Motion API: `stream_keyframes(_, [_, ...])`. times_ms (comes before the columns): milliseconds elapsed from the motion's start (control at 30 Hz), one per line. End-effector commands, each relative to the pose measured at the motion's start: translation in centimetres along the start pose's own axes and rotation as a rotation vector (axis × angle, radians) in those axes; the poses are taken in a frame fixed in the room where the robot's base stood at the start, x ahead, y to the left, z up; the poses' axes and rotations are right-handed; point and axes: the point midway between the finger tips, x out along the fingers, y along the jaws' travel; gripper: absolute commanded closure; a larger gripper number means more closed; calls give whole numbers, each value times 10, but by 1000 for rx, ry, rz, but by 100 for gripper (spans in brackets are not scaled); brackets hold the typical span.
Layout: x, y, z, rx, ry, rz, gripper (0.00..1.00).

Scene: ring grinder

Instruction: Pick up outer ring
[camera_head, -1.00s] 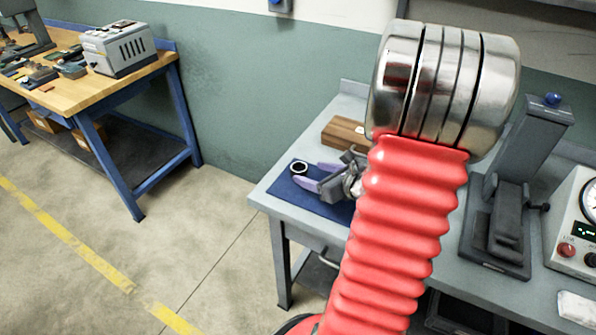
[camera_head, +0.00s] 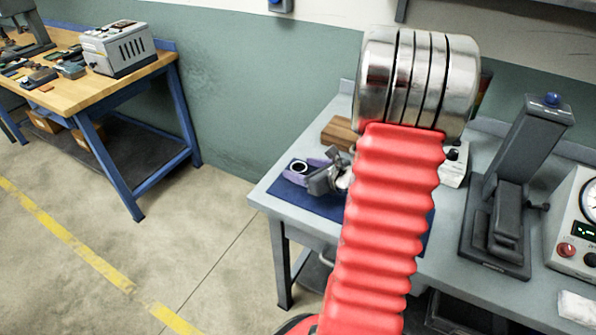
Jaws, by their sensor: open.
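The outer ring (camera_head: 299,166) is a small dark ring with a pale centre, over the left part of the blue mat (camera_head: 309,200) on the grey workbench. My gripper (camera_head: 302,169) has purple fingers and a grey body. It is open, with its fingertips at the ring. One finger shows on the ring's near side and the other beside its right. I cannot tell whether they touch the ring. My red, ribbed arm hides part of the mat and bench.
A brown wooden block (camera_head: 339,133) lies behind the mat. A dark grey press-like stand (camera_head: 507,190) and a gauge box (camera_head: 577,225) stand at the right. A wooden-topped bench (camera_head: 100,82) is at the left, with free floor between.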

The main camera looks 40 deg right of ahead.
Motion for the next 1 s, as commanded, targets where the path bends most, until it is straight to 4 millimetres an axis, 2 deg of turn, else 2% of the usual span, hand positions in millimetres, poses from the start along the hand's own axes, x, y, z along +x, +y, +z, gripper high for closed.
stream_keyframes(267, [0, 0, 0, 0, 0, 0, 38])
stream_keyframes(900, [0, 0, 0, 0, 0, 1, 83])
stream_keyframes(1000, [0, 0, 0, 0, -1, 0, 85])
